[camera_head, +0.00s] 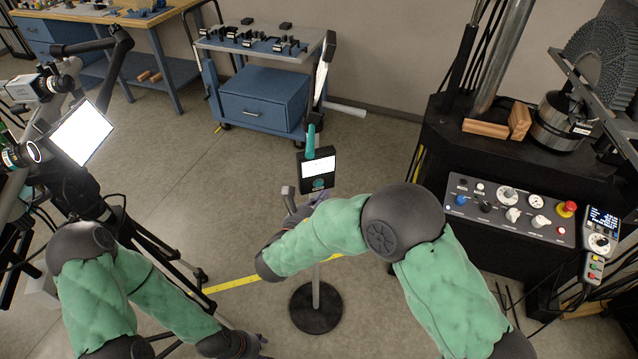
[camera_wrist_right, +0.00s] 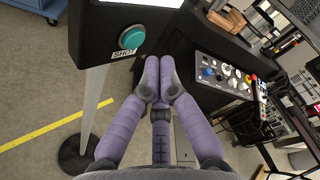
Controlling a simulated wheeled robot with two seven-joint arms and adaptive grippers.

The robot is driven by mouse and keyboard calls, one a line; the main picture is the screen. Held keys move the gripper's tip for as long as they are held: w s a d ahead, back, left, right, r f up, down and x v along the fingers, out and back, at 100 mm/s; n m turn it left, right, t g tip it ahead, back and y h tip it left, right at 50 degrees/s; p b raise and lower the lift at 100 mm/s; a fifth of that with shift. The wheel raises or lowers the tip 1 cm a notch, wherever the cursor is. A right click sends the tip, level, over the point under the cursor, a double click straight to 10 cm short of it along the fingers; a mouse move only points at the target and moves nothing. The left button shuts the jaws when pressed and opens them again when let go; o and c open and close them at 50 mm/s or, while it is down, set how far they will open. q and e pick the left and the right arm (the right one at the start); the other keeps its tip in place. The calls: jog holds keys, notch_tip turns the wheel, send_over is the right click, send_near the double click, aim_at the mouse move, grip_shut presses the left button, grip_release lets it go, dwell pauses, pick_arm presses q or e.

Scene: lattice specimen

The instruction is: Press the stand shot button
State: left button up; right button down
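The stand shot button is a round teal button (camera_wrist_right: 131,38) above a "SHOT" label on a dark box (camera_wrist_right: 90,45). In the head view the button (camera_head: 319,184) sits low on the box, under a white panel, atop a pole with a round black base (camera_head: 315,308). My right gripper (camera_wrist_right: 158,78) has its purple fingers together and empty, just below and right of the button in the wrist view. A gap shows in the picture; the depth between them is unclear. In the head view my right forearm mostly hides that gripper (camera_head: 293,208). My left gripper (camera_head: 258,343) barely shows at the bottom.
A control panel (camera_head: 510,212) with knobs and a red button is on the right, beside a handheld controller (camera_head: 600,232). A blue cart (camera_head: 262,98) stands behind. A tripod rig with a bright screen (camera_head: 82,132) is on the left. Yellow tape (camera_head: 232,285) crosses the floor.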

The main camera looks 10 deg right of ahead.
jog(key=s+p, duration=0.1)
jog(key=s, duration=0.3)
jog(key=shift+s+d, duration=0.1)
jog(key=shift+d, duration=0.1)
dwell(0.4)
jog(key=s+d+f+m+g+y, duration=0.1)
jog(key=s+d+f+m+g, duration=0.25)
jog(key=f, duration=0.35)
jog(key=s+d+f+m+g, duration=0.2)
jog(key=s+f+g, duration=0.15)
jog(key=f, duration=0.25)
jog(key=s+a+f+m+g+y, duration=0.2)
jog(key=s+f+m+g+y, duration=0.2)
jog(key=s+f+m+g, duration=0.55)
jog(key=s+a+f+m+y, duration=0.6)
jog(key=s+a+m+y, duration=0.25)
jog(key=m, duration=0.45)
jog(key=w+f+m+t, duration=0.1)
jog(key=m, duration=0.3)
jog(key=w+f+m+t+y, duration=0.1)
jog(key=m, duration=0.4)
jog(key=w+f+m+t, duration=0.1)
jog(key=w+m, duration=0.1)
jog(key=m, duration=0.2)
jog(key=shift+f+t, duration=0.2)
jog(key=shift+t, duration=0.15)
